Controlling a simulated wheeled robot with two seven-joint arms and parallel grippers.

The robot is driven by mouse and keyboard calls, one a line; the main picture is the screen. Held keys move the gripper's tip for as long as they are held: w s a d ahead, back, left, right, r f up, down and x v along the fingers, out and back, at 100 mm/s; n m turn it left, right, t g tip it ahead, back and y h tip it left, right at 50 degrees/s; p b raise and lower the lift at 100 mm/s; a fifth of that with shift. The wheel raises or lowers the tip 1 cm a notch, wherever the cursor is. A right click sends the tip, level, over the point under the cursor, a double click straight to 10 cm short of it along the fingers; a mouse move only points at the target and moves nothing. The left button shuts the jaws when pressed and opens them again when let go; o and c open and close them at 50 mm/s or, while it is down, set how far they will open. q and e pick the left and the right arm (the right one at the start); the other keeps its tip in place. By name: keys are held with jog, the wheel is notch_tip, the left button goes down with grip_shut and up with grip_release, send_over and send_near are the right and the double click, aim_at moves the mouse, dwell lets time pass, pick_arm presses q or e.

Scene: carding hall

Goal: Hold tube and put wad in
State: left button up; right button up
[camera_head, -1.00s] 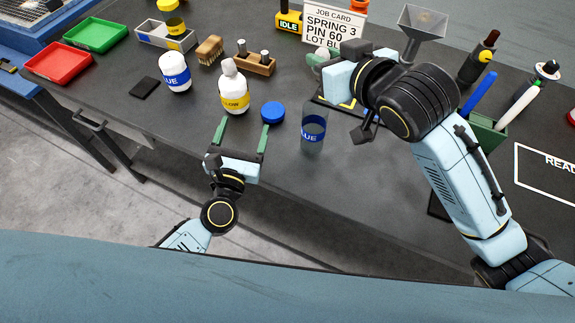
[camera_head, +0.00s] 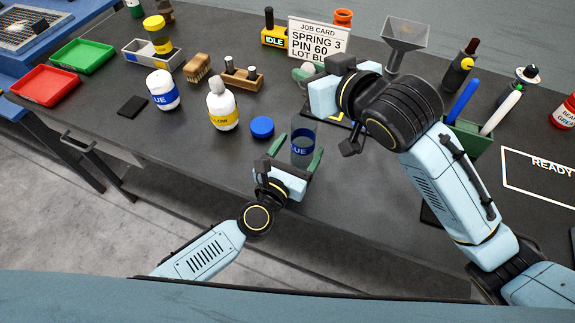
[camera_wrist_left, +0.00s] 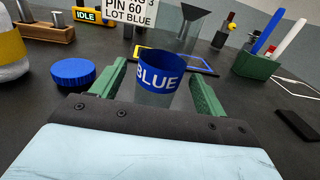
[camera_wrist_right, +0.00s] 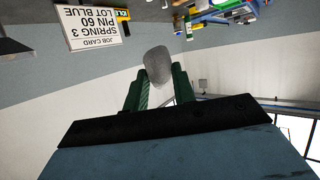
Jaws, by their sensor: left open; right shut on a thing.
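The tube (camera_head: 304,143) is a clear upright cylinder with a blue band lettered BLUE, standing on the dark bench. My left gripper (camera_head: 297,155) is open, with its green fingers on either side of the tube. In the left wrist view the tube (camera_wrist_left: 158,82) stands between the two fingers, and I see a gap at the right one. My right gripper (camera_wrist_right: 158,88) is shut on a pale grey wad (camera_wrist_right: 158,64), seen at its fingertips. In the head view the wad (camera_head: 303,72) shows only partly, behind my right gripper, above the bench and beyond the tube.
A blue cap (camera_head: 262,127) lies left of the tube. The yellow-labelled bottle (camera_head: 222,105) and blue-labelled bottle (camera_head: 162,90) stand further left. A job card (camera_head: 319,38), a funnel (camera_head: 404,40) and a green pen holder (camera_head: 467,137) stand behind and right.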

pick_arm(q)
jog(key=shift+x, duration=1.4)
jog(key=shift+c, duration=0.4)
jog(key=c, duration=1.2)
jog(key=shift+c, duration=0.9)
